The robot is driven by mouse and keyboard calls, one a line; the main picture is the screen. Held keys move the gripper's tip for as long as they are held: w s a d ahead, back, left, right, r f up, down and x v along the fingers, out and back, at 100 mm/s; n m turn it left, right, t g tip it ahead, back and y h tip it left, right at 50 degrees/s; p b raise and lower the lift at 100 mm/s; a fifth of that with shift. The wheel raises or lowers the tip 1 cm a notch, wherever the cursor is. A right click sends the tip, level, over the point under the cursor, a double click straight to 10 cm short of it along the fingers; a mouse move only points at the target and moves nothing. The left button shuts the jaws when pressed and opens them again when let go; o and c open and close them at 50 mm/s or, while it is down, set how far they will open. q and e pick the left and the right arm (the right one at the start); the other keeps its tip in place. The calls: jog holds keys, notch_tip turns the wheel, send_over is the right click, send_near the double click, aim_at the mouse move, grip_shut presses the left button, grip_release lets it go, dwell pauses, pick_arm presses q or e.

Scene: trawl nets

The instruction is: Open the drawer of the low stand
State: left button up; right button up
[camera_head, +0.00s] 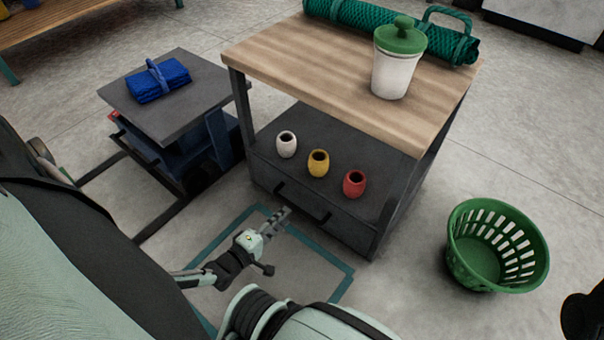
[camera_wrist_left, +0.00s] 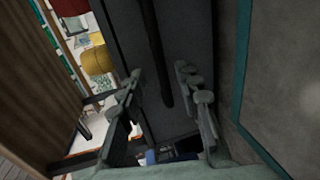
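The low stand (camera_head: 345,65) has a wooden top, a dark shelf and a dark drawer (camera_head: 345,226) below the shelf. The drawer front looks flush with the stand, so it appears closed. Its dark bar handle (camera_head: 318,216) runs along the front. My left gripper (camera_head: 283,214) is at the left part of the handle, in front of the drawer. In the left wrist view the handle (camera_wrist_left: 158,50) comes down from the top between the spread fingers of my left gripper (camera_wrist_left: 165,88), with gaps on both sides.
Three small pots, white (camera_head: 286,144), yellow (camera_head: 318,163) and red (camera_head: 354,183), stand on the shelf. A lidded canister (camera_head: 394,72) and green net roll (camera_head: 350,15) are on top. A green basket (camera_head: 472,258) stands right; a cart (camera_head: 178,115) stands left. Floor before the drawer is clear.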

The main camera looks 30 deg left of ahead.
aim_at(295, 206)
pick_arm(q)
jog(key=b+x, duration=0.1)
jog(key=x, duration=0.5)
jog(key=shift+w+f+b, duration=0.1)
jog(key=shift+w+b, duration=0.15)
jog(key=shift+b, duration=0.15)
grip_shut()
